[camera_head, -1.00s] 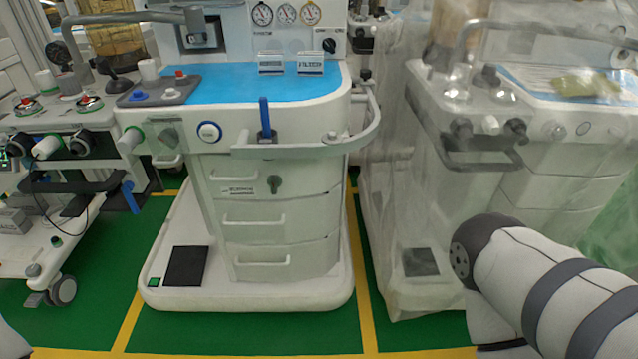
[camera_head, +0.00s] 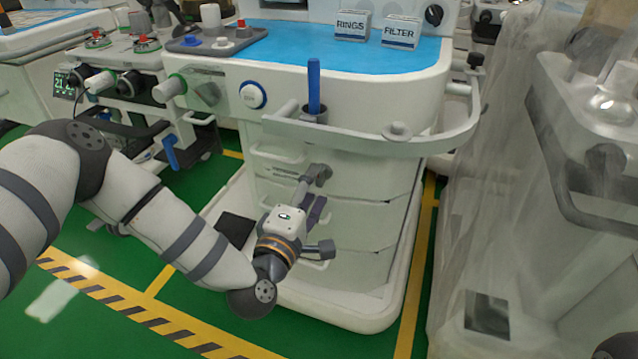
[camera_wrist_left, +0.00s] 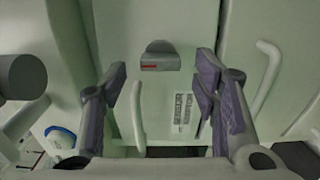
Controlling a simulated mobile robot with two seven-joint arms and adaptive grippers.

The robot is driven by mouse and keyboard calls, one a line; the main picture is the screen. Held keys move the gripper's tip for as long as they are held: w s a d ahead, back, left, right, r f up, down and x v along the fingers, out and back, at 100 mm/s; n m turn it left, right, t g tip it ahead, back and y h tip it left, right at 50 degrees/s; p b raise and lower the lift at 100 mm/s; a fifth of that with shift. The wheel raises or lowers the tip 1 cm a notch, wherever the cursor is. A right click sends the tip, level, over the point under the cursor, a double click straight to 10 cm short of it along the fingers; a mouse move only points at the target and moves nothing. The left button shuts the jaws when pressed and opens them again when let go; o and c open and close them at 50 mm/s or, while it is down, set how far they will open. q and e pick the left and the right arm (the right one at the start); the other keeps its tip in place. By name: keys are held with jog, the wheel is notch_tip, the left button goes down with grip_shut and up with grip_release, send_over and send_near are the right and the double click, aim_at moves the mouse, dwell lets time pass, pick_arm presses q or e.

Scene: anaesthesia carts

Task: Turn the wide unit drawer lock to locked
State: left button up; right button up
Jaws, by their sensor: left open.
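The wide unit (camera_head: 350,95) is the white cart with a blue top and a stack of drawers. Its drawer lock (camera_wrist_left: 160,58) shows in the left wrist view as a dark rounded knob with a red mark, on the drawer front beside a printed label (camera_wrist_left: 185,108). My left gripper (camera_head: 317,190) is open in front of the upper drawers. In the wrist view its purple-padded fingers (camera_wrist_left: 162,85) stand apart to either side of the knob, with nothing between the pads. The gripper partly covers the lock area in the head view; contact cannot be told. My right gripper is out of view.
A rail (camera_head: 375,145) runs around the unit's front above the drawers, with a blue upright handle (camera_head: 314,85) beside it. Drawer handles stick out near the gripper, one (camera_wrist_left: 137,115) close to a finger. A plastic-covered cart (camera_head: 500,210) stands at the right.

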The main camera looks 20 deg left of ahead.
pick_arm(q)
jog(key=shift+w+d, duration=0.1)
jog(key=shift+w, duration=1.15)
jog(key=c, duration=1.2)
jog(key=shift+o, duration=0.2)
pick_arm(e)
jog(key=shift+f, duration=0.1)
pick_arm(q)
jog(key=m+p, duration=0.2)
jog(key=m, duration=0.2)
jog(key=shift+r, duration=0.2)
jog(key=m+p, duration=0.3)
jog(key=m, duration=0.2)
jog(key=m+p, duration=0.1)
jog(key=m, duration=0.4)
jog(key=shift+p, duration=0.35)
jog(key=shift+f+m+p, duration=0.15)
jog(key=shift+m+p, duration=0.35)
jog(key=shift+m, duration=1.4)
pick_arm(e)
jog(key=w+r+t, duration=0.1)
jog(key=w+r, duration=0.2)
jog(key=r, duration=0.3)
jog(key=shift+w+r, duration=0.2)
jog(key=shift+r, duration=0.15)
